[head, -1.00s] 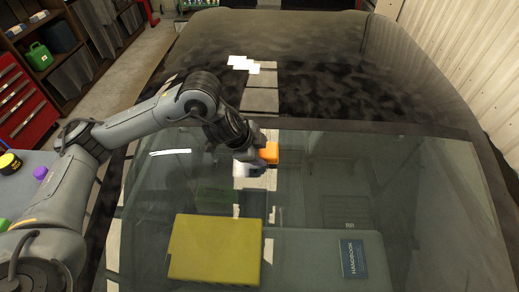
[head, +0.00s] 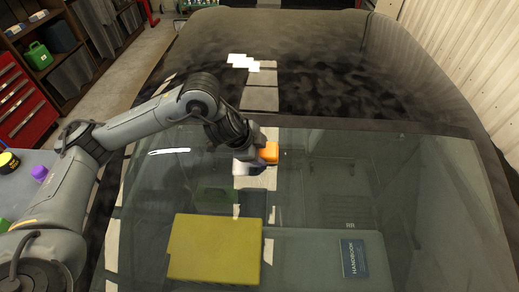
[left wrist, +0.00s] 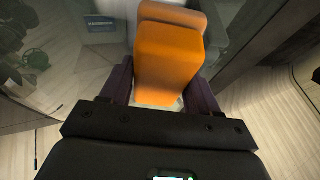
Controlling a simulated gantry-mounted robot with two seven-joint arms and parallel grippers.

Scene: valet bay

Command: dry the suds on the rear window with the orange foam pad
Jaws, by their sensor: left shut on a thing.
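The orange foam pad (head: 268,152) is at the upper middle of the rear window (head: 330,185). My left gripper (head: 257,156) is shut on it, and the pad (left wrist: 168,55) shows large between the two dark fingers in the left wrist view. The pad is close to the glass, but I cannot tell whether it touches. A thin white streak (head: 170,151) lies left of the gripper. I cannot tell whether it is suds or a reflection. No clear foam patch shows on the glass, and the area under the gripper is hidden. My right gripper is not in view.
A yellow-green flat object (head: 214,248) and a blue handbook (head: 354,258) show through the glass. The dusty dark roof (head: 330,85) lies beyond the window. At left are a grey cart top (head: 32,170) with small containers and a red tool cabinet (head: 22,105).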

